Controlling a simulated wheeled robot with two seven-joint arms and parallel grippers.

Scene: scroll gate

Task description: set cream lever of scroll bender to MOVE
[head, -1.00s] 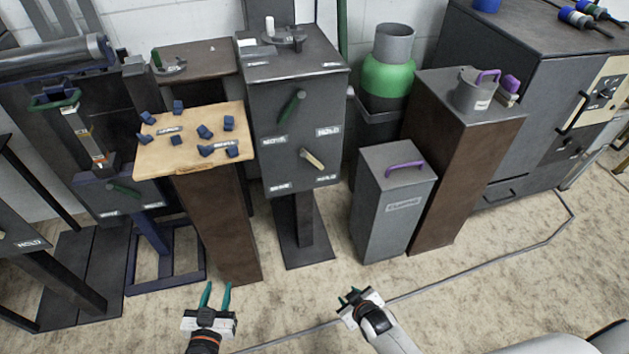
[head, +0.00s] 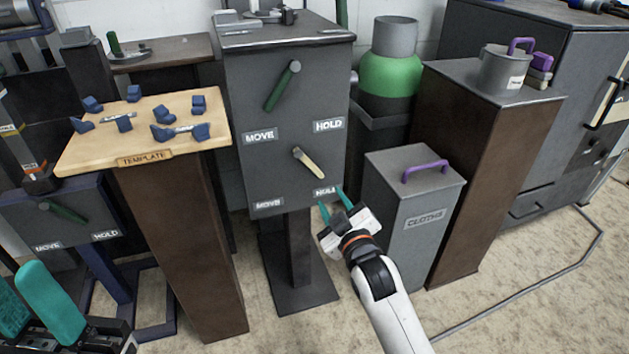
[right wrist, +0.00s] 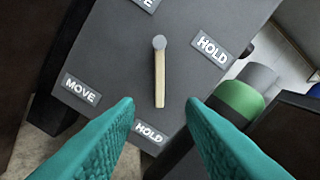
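The scroll bender is a grey box (head: 240,100) on a post, with a green lever above and a cream lever (head: 309,163) below. The cream lever slants down and right, its tip towards the lower HOLD label (head: 325,191). The lower MOVE label (head: 268,204) is at the left. My right gripper (head: 333,199) is open and empty, just below and right of the lever tip. In the right wrist view the cream lever (right wrist: 159,78) lies ahead between the teal fingers, apart from them. My left gripper (head: 32,300) is open at the lower left.
The green lever (head: 282,86) has its own MOVE and HOLD labels. A wooden template board (head: 80,155) with blue pieces stands left. A grey cloths box (head: 412,195) with a purple handle stands right of my right gripper. Floor is clear in front.

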